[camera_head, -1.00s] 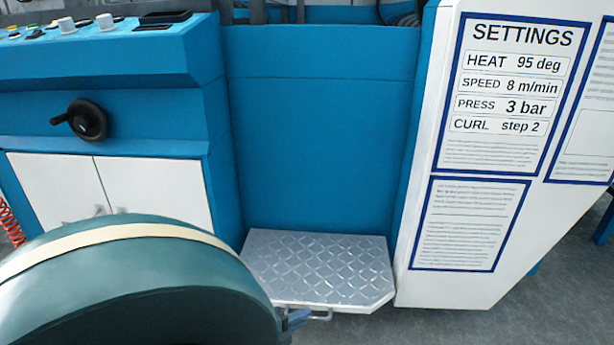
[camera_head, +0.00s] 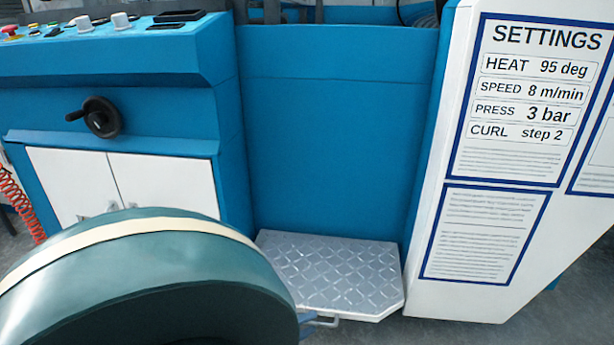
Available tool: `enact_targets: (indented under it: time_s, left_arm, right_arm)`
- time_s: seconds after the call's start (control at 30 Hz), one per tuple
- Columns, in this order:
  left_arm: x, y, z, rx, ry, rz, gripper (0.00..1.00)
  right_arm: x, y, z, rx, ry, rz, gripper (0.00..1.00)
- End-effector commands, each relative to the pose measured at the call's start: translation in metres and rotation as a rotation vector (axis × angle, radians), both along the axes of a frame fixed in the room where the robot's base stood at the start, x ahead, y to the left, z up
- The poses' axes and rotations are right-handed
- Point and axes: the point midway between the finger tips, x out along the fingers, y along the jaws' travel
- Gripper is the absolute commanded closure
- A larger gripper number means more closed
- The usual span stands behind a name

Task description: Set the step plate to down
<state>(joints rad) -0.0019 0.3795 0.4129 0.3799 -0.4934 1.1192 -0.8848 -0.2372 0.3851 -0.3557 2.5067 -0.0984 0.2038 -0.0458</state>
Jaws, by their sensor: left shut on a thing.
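The step plate (camera_head: 335,273) is a grey metal diamond-tread plate at the foot of the blue machine, between the left cabinet and the white panel. It lies out flat, roughly level. A small metal handle (camera_head: 327,322) sticks out under its front edge. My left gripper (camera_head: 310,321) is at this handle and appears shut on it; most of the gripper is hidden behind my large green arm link. My right gripper is not in view.
The blue machine front (camera_head: 335,150) rises behind the plate. A white panel with settings sheets (camera_head: 470,170) stands to the right. White cabinet doors (camera_head: 150,190) and a black handwheel (camera_head: 101,118) are at the left. Grey floor (camera_head: 400,332) shows in front.

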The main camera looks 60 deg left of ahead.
Motion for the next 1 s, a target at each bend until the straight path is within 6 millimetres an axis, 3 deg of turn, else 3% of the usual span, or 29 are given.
enact_targets:
  time_s: [0.03, 0.1, 0.43, 0.57, 0.67, 1.0]
  left_arm:
    - [-0.008, -0.006, -0.013, -0.007, 0.037, -0.004, 0.73]
    - [-0.008, -0.007, -0.012, -0.006, 0.036, -0.004, 0.67]
    - [-0.009, -0.006, -0.011, -0.005, 0.037, -0.003, 0.67]
    - [-0.019, -0.006, -0.009, -0.005, 0.038, -0.002, 0.67]
    - [-0.035, -0.006, -0.005, -0.005, 0.037, -0.002, 0.67]
    - [-0.105, -0.004, 0.009, 0.0, 0.021, -0.001, 0.67]
  right_arm:
    - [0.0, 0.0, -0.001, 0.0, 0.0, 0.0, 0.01]
    - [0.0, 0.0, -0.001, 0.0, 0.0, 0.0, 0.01]
    - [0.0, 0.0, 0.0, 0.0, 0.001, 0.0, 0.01]
    - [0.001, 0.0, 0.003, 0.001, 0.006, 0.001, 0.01]
    - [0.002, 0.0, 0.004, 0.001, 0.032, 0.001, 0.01]
    - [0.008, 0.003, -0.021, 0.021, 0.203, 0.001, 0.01]
